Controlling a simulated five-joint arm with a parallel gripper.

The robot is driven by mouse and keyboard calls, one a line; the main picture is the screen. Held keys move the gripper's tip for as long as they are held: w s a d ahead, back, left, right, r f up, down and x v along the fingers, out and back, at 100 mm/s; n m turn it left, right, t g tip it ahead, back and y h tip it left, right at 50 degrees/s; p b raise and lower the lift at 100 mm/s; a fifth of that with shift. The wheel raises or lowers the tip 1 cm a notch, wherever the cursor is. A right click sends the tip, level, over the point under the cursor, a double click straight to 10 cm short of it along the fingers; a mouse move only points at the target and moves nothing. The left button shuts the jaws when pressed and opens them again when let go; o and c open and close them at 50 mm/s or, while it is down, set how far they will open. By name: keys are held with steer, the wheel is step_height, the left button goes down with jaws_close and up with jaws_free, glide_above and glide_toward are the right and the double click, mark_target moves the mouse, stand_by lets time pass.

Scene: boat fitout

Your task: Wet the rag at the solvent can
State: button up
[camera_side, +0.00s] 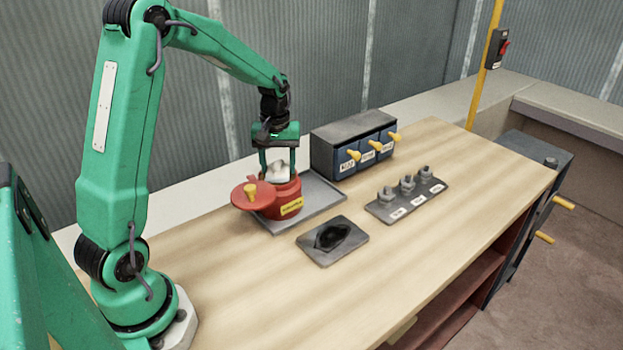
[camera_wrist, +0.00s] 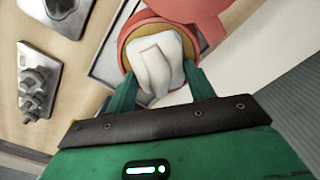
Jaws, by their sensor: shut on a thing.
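The solvent can (camera_side: 288,205) is red with a yellow label and stands on a grey tray (camera_side: 325,193) on the bench. Its round red lid (camera_side: 243,198) with a yellow knob is swung out to the left, so the mouth is open. My gripper (camera_side: 279,170) points down over the can, shut on the white rag (camera_side: 279,173). The rag is at the can's mouth; how deep it reaches inside is hidden. In the wrist view the rag (camera_wrist: 158,62) is between the two green fingers, within the can's red rim (camera_wrist: 128,42).
A box of blue drawers (camera_side: 352,145) with yellow knobs stands behind. The bench's right end is clear.

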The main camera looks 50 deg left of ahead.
mark_target(278, 162)
steer(key=shift+r, duration=3.5)
steer(key=shift+d, duration=0.1)
steer(key=shift+w+d+m, duration=0.1)
steer(key=shift+d+m, duration=0.3)
steer(key=shift+d, duration=0.2)
steer(key=d+r+m, duration=0.1)
steer(key=d+m, duration=0.8)
steer(key=d, duration=0.6)
steer(key=shift+s+r+m, duration=0.25)
steer(key=shift+m, duration=0.05)
